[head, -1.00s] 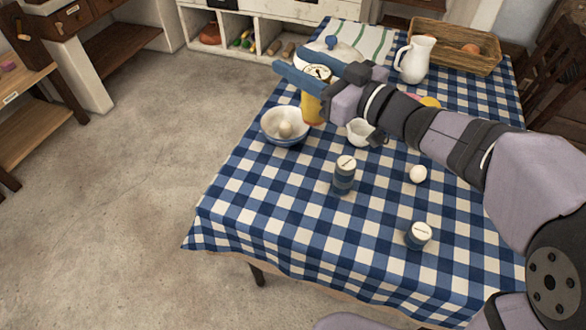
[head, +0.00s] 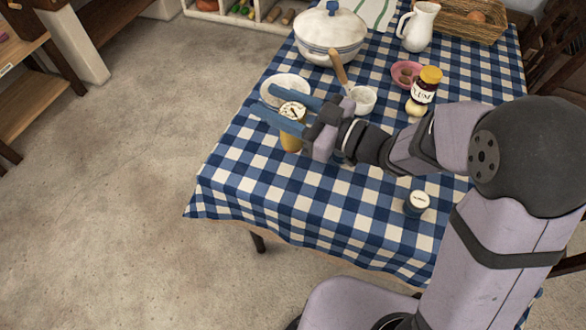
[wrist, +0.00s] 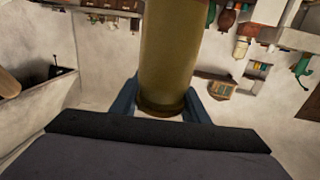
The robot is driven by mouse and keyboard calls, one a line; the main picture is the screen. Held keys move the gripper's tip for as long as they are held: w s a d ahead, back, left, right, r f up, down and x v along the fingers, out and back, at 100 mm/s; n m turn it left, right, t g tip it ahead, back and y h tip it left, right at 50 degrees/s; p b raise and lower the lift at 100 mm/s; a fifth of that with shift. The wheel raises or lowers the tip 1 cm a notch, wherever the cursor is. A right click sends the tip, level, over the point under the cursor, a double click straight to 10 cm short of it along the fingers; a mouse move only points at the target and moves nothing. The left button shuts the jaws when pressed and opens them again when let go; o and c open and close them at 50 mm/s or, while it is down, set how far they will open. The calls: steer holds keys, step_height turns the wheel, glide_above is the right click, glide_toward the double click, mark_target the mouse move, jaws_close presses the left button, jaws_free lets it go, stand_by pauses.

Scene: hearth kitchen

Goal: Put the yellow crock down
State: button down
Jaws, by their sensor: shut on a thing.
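The yellow crock (head: 291,142) is upright between the fingers of my gripper (head: 284,113), with its pale, marked lid showing above them. My gripper is shut on it. In the wrist view the crock (wrist: 170,55) stands between the two blue fingers (wrist: 164,104). The crock is over the left part of the checkered table (head: 255,195). I cannot tell whether its base touches the cloth.
A white bowl (head: 290,84) is just behind the crock, partly covered by a finger. A small white mortar (head: 363,103), a jam jar (head: 423,88) and a white tureen (head: 330,40) stand farther back.

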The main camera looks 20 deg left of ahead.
step_height(320, 180, down, 10)
steer(key=b, duration=0.1)
stand_by(0.9)
steer(key=shift+f, duration=0.2)
steer(key=shift+f, duration=0.15)
steer(key=c, duration=1)
jaws_free()
steer(key=d, duration=0.4)
steer(key=s+d, duration=0.1)
steer(key=d, duration=0.3)
steer(key=s+d+b, duration=0.1)
steer(key=d, duration=0.3)
steer(key=shift+r, duration=0.2)
